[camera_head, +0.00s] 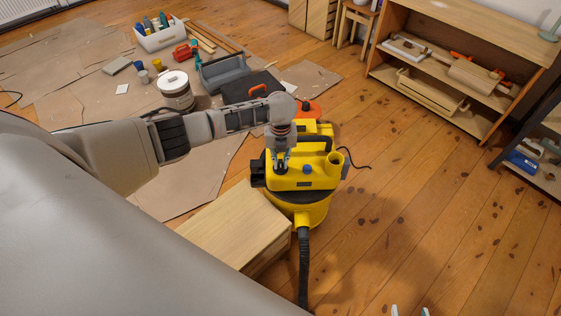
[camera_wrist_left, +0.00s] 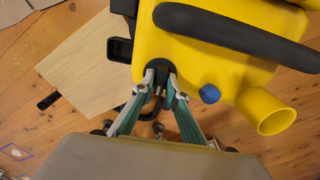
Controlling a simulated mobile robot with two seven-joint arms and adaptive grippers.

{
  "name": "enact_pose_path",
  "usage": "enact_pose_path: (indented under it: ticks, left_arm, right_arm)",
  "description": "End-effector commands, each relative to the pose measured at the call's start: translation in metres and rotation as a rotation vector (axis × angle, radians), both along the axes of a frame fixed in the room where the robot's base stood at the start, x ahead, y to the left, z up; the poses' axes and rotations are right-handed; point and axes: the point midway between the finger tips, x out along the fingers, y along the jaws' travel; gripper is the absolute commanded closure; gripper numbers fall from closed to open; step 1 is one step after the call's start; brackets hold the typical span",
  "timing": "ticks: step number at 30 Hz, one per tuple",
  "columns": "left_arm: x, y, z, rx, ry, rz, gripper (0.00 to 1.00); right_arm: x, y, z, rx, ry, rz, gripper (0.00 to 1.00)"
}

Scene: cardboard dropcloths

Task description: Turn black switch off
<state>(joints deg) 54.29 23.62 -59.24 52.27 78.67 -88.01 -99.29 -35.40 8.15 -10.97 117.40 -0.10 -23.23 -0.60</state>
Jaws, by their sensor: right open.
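A yellow wet-and-dry vacuum (camera_head: 322,178) with a black handle stands on the wood floor. It fills the top of the left wrist view (camera_wrist_left: 225,60). A black switch piece in a round dark recess (camera_wrist_left: 158,68) is on its yellow top. My left gripper (camera_head: 282,166) points down at this top, its narrowed fingertips (camera_wrist_left: 161,80) at the black piece. The fingertips partly hide it, and I cannot tell whether they pinch it. A blue knob (camera_wrist_left: 209,94) sits to the right of the fingers. Only the tips of my right gripper (camera_head: 410,312) show, apart, at the bottom edge.
A wooden box (camera_head: 235,225) stands left of the vacuum, and a black hose (camera_head: 304,265) runs down from its front. Behind are a grey toolbox (camera_head: 224,75) and a white bucket (camera_head: 174,88). A shelf (camera_head: 455,75) stands back right. Floor to the right is clear.

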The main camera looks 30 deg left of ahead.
Motion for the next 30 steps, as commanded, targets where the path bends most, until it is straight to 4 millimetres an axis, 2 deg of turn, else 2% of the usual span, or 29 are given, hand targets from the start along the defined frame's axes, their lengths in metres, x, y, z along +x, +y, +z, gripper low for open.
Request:
enact_pose_path:
  ticks: [14,20,27,30]
  left_arm:
    - [0.0,0.0,0.005,0.0,-0.001,-0.001,0.72]
    - [0.001,0.001,0.033,0.0,-0.004,-0.003,0.72]
    - [0.001,0.0,0.083,0.0,-0.004,-0.003,0.72]
    - [0.001,0.0,0.099,0.0,-0.002,-0.002,0.72]
  right_arm:
    - [0.001,0.001,0.002,0.001,-0.004,0.002,0.57]
    - [0.0,0.0,0.002,0.001,-0.003,0.0,0.57]
    - [0.0,0.0,0.001,0.001,-0.002,0.0,0.57]
    - [0.001,0.0,0.001,0.001,-0.002,0.0,0.57]
